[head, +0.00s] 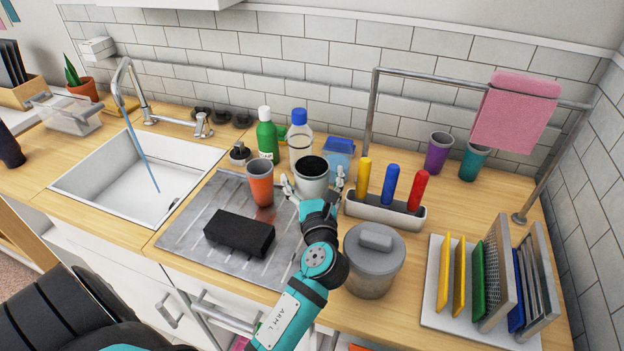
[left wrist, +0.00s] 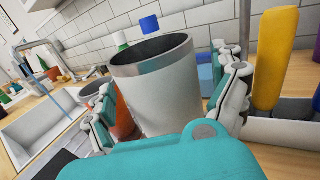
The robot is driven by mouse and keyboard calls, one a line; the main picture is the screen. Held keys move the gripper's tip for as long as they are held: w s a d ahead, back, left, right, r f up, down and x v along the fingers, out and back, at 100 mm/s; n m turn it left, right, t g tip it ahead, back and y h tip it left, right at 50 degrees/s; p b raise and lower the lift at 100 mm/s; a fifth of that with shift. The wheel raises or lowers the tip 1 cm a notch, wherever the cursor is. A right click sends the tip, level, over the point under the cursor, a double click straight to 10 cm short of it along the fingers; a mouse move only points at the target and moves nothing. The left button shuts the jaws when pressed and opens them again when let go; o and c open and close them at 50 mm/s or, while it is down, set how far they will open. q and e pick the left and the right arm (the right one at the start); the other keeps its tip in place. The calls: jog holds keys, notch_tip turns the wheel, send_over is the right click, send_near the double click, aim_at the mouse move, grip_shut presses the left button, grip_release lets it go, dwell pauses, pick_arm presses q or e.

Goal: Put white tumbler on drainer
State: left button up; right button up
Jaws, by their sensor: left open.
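The white tumbler (head: 310,184) is a pale cup with a grey rim band and dark inside. It stands upright near the back right of the drainer (head: 185,232), a grey ribbed metal sheet beside the sink. I cannot tell whether its base touches the drainer, as my gripper hides it. My left gripper (head: 312,186) is open, with one finger on each side of the tumbler. In the left wrist view the tumbler (left wrist: 160,90) fills the space between the fingers. My right gripper is not in view.
An orange cup (head: 260,184) and a black block (head: 239,233) are on the drainer. Bottles, including a green one (head: 267,138), stand behind. A holder with coloured handles (head: 385,211), a lidded grey pot (head: 373,262) and a board rack (head: 440,318) crowd the right.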

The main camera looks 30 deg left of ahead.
pick_arm(q)
jog(key=b+v, duration=0.1)
jog(key=v, duration=0.6)
jog(key=shift+s+d, duration=0.1)
jog(key=shift+s, duration=0.05)
jog(key=shift+f, duration=0.1)
